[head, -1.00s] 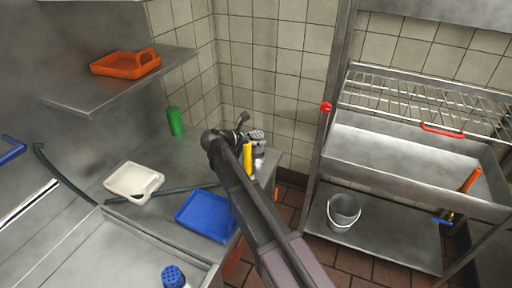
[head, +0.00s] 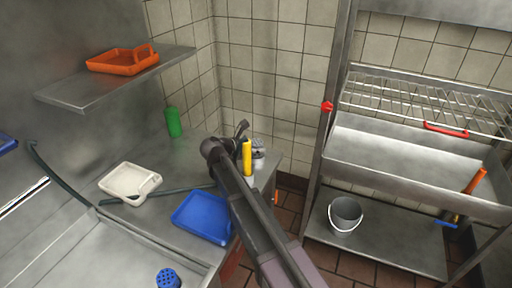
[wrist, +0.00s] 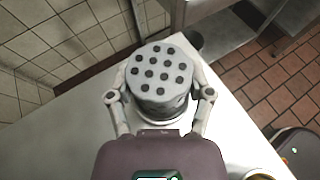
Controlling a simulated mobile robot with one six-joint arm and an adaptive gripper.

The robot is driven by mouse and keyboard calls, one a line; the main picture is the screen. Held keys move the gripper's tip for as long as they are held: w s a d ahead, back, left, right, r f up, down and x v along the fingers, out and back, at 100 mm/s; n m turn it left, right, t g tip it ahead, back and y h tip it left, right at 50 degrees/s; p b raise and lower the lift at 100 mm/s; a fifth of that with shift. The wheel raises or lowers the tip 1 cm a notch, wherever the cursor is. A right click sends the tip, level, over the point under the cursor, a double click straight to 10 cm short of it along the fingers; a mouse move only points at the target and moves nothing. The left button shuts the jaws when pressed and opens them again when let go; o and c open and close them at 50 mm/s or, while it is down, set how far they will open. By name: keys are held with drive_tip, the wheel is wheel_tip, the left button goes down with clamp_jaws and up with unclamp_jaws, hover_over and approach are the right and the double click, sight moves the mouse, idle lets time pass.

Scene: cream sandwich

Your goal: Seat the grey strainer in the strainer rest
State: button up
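The grey strainer (wrist: 160,76), a round cylinder with dark holes in its top, is between the two fingers of my gripper (wrist: 160,70) in the wrist view. The fingers close around its sides. In the head view the strainer (head: 258,147) is over the right end of the counter, just right of the yellow cylinder (head: 247,160). A pale round rim (wrist: 153,119) shows under the strainer and seems to be the strainer rest, mostly hidden. I cannot tell whether the strainer touches it.
A blue tray (head: 203,217), a white tray (head: 128,181) and a green bottle (head: 173,122) stand on the counter. A blue perforated cylinder (head: 167,279) is in the front basin. An orange tray (head: 122,60) is on the wall shelf. A grey bucket (head: 345,214) stands on the right rack.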

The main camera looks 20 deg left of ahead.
drive_tip(key=o, duration=0.4)
drive_tip(key=shift+r, duration=0.1)
drive_tip(key=shift+r+p, duration=0.15)
drive_tip(key=shift+p, duration=0.15)
drive_tip(key=p+v, duration=0.4)
drive_tip(key=v, duration=0.8)
idle(0.7)
